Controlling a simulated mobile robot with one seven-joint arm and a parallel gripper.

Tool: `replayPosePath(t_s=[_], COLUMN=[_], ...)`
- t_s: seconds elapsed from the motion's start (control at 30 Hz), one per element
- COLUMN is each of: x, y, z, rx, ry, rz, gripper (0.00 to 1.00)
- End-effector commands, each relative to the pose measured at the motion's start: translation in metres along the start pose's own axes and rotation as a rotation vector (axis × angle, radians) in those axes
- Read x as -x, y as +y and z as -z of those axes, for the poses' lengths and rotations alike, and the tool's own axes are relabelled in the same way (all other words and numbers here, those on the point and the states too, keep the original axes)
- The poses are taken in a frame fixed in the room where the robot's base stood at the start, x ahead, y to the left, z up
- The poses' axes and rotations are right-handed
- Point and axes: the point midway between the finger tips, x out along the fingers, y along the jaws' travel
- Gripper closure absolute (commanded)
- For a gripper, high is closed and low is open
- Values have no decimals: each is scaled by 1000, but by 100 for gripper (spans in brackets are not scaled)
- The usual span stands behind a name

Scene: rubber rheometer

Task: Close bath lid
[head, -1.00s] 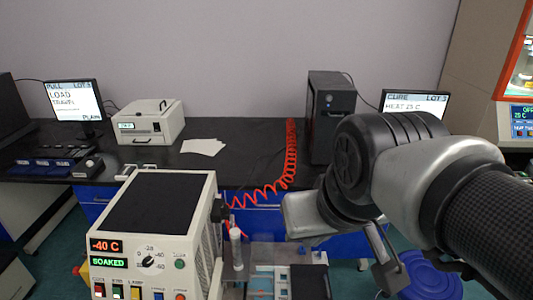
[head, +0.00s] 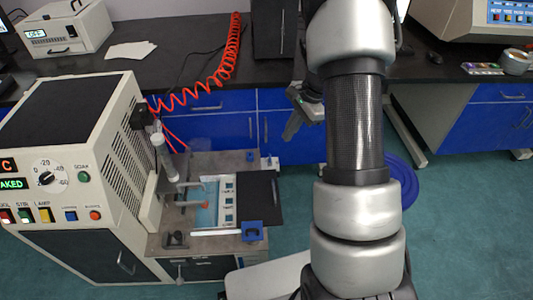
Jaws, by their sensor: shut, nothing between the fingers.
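The bath (head: 208,215) is open in the head view, with a pale blue interior showing at the right side of the cream cooling unit (head: 75,140). A dark flat panel, which looks like the bath lid (head: 262,197), lies open at the bath's right side. A blue bracket (head: 252,230) sits by its near corner. My gripper (head: 289,136) is shut and empty, above and beyond the lid at its upper right, apart from it. My arm partly hides the gripper.
A red coiled hose (head: 205,90) runs from the black bench (head: 110,75) down to the unit. A clear upright tube (head: 159,145) and small posts stand at the bath's left. Blue cabinets (head: 225,125) stand behind. Open green floor lies to the right.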

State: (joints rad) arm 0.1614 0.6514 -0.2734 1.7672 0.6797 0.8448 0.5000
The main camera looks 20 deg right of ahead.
Motion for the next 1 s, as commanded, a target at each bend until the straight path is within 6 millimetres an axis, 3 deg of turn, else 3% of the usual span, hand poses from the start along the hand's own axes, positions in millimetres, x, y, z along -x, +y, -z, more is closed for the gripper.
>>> replayPosePath(t_s=[0.03, 0.1, 0.2, 0.3, 0.43, 0.67, 1.0], x=[-50, -93, -141, -173, -192, -223, -295], y=[11, 21, 36, 48, 56, 61, 66], z=[28, 55, 84, 102, 113, 114, 112], rx=[-83, -182, -294, -366, -409, -416, -414], ry=[-5, -6, -4, -1, 2, 2, 1], rz=[-23, -40, -59, -71, -78, -81, -83], gripper=[100, 100, 100, 100, 100, 100, 100])
